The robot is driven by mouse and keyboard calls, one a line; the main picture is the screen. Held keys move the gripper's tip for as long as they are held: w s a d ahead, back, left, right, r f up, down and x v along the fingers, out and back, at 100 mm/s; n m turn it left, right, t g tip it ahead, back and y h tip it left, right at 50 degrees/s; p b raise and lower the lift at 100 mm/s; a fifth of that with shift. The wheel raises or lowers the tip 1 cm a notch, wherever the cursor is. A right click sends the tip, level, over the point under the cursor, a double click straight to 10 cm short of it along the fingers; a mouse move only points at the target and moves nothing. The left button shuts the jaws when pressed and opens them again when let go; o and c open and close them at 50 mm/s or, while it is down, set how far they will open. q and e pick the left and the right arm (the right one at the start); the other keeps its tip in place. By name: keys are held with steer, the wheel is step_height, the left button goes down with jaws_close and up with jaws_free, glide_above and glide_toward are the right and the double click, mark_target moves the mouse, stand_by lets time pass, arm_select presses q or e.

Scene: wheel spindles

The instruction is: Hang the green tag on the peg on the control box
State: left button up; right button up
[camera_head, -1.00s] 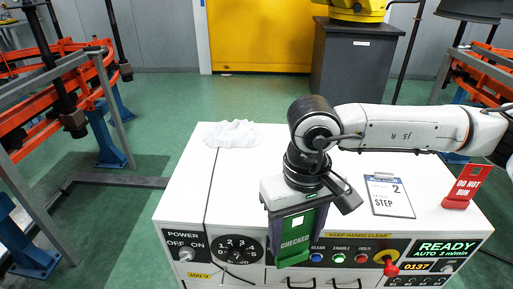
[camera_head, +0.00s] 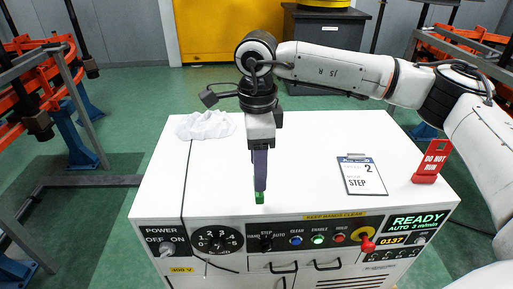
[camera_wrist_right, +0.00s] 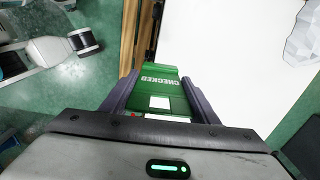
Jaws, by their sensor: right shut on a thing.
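The green tag (camera_head: 259,197), marked CHECKED, is between the fingers of my right gripper (camera_head: 260,184). In the head view the gripper points down and is edge-on, so only the tag's green lower end shows below the fingers. In the right wrist view the tag (camera_wrist_right: 160,92) lies between both fingers of the gripper (camera_wrist_right: 158,84), its lettering visible. The tag is in front of the white top of the control box (camera_head: 300,150), near its front edge; I cannot tell its height. I cannot clearly make out the peg. My left gripper is not in view.
A clipboard (camera_head: 362,176) and a red DO NOT RUN sign (camera_head: 431,162) are on the box's right side. A crumpled white cloth (camera_head: 205,125) lies at its back left. Orange racks (camera_head: 40,85) stand left.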

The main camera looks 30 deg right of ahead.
steer(key=w+d+r+m, duration=0.3)
steer(key=w+m, duration=0.3)
steer(key=m, duration=1.2)
steer(key=shift+w+r+m, duration=0.2)
steer(key=shift+r+m, duration=0.1)
steer(key=shift+f+p, duration=0.4)
steer(key=shift+f, duration=4.4)
steer(key=shift+f, duration=0.2)
steer(key=o, duration=1.4)
